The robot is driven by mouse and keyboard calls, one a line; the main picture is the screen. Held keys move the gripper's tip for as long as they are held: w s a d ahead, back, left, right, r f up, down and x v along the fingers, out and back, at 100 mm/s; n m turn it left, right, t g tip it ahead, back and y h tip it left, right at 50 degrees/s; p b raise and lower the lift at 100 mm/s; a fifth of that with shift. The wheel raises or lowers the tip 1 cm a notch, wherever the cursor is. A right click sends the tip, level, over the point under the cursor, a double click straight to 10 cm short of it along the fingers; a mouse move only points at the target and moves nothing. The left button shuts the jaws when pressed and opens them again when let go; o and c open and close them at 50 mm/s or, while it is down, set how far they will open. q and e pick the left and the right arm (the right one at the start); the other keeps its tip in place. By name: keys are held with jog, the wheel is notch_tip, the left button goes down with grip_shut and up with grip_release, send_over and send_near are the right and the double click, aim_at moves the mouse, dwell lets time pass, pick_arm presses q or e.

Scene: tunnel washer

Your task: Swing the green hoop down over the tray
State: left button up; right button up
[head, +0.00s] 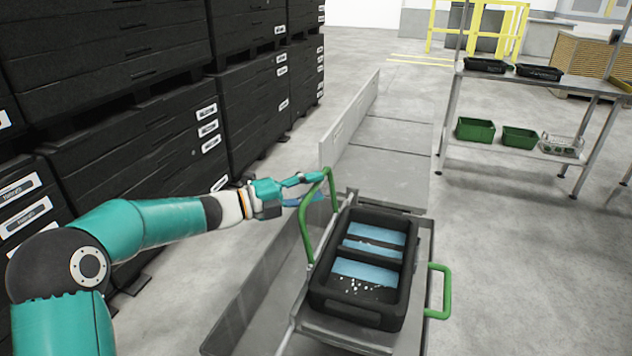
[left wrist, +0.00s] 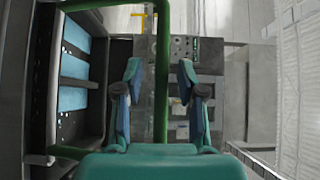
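The green hoop (head: 303,232) stands raised at the left edge of the black tray (head: 318,290). The tray has compartments with blue sheets and small white bits inside, and it is not covered by the hoop. My left gripper (head: 312,184) is at the upper part of the hoop, coming from the left. In the left wrist view its two fingers (left wrist: 159,92) are spread, with the hoop's green bar (left wrist: 162,60) showing between them and gaps on both sides. Whether the bar lies fully between the fingertips or just beyond them I cannot tell. My right gripper is out of view.
A second green handle (head: 440,292) sticks out at the right of the tray's metal carrier. Black crates (head: 160,150) are stacked along the left. A metal shelf (head: 515,155) with green and black bins stands at the back right. The floor right of the carrier is clear.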

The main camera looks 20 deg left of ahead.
pick_arm(q)
jog(key=shift+w+d, duration=0.4)
jog(key=shift+d, duration=0.05)
grip_shut()
